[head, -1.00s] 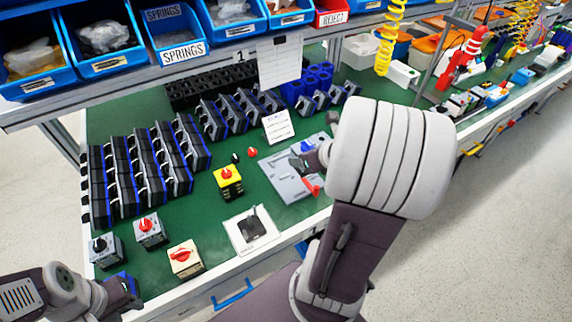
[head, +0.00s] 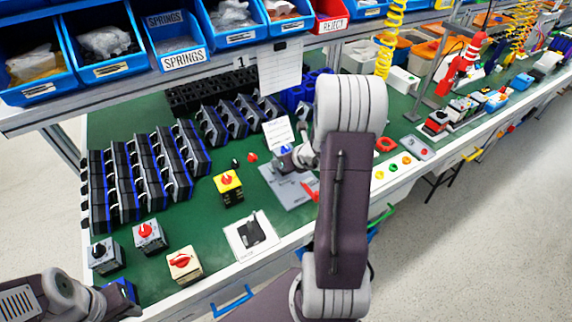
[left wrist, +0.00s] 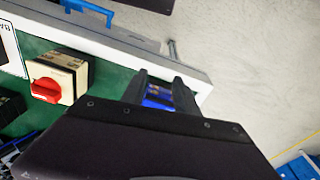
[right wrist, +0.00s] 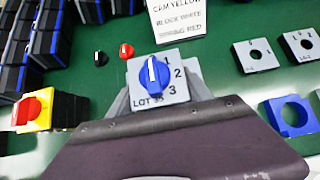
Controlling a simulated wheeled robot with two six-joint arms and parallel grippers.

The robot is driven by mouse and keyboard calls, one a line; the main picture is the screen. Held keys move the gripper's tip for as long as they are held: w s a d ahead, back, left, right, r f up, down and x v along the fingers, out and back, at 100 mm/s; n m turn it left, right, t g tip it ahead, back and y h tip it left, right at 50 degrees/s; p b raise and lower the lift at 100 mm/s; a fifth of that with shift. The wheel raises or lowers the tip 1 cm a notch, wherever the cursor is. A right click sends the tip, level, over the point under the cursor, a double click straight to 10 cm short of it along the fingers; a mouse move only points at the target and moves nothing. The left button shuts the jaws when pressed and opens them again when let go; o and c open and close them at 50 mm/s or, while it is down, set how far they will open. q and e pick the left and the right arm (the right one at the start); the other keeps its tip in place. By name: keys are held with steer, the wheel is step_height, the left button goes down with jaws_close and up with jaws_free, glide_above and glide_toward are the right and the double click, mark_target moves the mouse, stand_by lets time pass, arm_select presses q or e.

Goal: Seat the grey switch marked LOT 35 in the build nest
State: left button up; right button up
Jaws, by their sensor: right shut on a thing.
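The grey switch marked LOT 35 (right wrist: 176,75) has a blue knob with a white pointer and the numbers 1, 2, 3 on its face. My right gripper (right wrist: 160,98) is shut on it; in the head view (head: 285,150) it is held above the grey fixture plate (head: 284,190). My forearm hides part of that plate, and I cannot tell for sure which part is the build nest. My left gripper (left wrist: 160,88) is open near the front left edge of the bench, with a blue item visible between its fingers.
A yellow switch with a red knob (head: 228,184) and a white plate with a black part (head: 251,235) stand left of the fixture. Several switches (head: 149,235) stand front left. Racks of black and blue parts (head: 150,165) fill the back. A note card (head: 278,132) stands behind.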

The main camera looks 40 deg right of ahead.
step_height(320, 180, down, 2)
steer(key=shift+w, duration=0.1)
arm_select(q)
steer(key=shift+w+f, duration=0.1)
steer(key=shift+f, duration=0.3)
steer(key=shift+f, duration=0.1)
steer(key=shift+f+b, duration=0.2)
steer(key=shift+b, duration=0.15)
arm_select(e)
steer(key=shift+f, duration=0.2)
steer(key=o, duration=1.6)
arm_select(q)
steer(key=shift+r, duration=0.1)
